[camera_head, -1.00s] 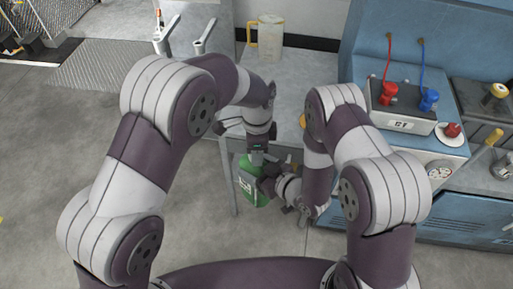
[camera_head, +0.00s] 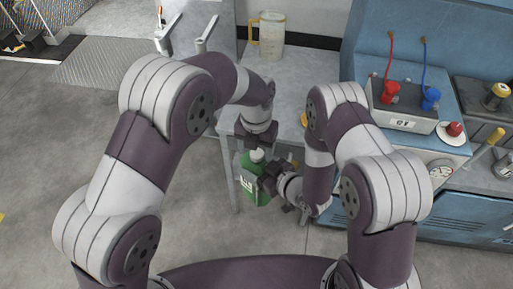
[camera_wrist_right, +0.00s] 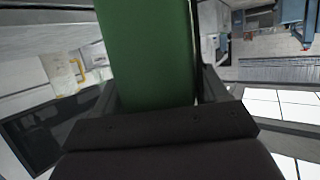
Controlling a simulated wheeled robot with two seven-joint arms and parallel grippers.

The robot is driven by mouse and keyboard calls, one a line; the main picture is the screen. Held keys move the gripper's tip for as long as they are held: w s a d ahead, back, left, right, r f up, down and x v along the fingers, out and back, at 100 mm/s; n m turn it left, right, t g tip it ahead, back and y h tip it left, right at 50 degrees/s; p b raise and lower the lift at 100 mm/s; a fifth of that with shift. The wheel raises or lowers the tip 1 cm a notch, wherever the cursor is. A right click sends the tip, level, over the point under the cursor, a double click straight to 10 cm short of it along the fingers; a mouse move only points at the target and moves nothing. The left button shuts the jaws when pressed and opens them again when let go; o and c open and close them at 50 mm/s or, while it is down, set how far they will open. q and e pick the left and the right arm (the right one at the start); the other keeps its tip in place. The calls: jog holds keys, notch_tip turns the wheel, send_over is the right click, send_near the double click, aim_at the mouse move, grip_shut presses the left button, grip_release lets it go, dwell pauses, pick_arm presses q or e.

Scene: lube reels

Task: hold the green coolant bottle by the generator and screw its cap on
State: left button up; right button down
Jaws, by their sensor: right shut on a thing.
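The green coolant bottle (camera_head: 252,192) is held off the floor in front of the grey bench's near edge. My right gripper (camera_head: 268,180) is shut on its side from the right. In the right wrist view the green body (camera_wrist_right: 150,50) fills the space between the fingers of the right gripper (camera_wrist_right: 160,98). A small pale top (camera_head: 257,155) shows on the bottle; I cannot tell whether it is the cap or the bare neck. My left gripper (camera_head: 258,142) points down just above this top. Its fingers are too small and dark to tell open from shut.
A clear jug (camera_head: 271,36) with a yellow handle stands at the back of the grey bench (camera_head: 300,75). A blue cabinet at right carries a battery (camera_head: 403,108) with red and blue clamps. Open floor (camera_head: 60,150) lies at left.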

pick_arm(q)
jog(key=shift+s+r, duration=0.1)
jog(key=shift+r, duration=2.15)
jog(key=shift+o, duration=0.2)
jog(key=shift+d, duration=0.1)
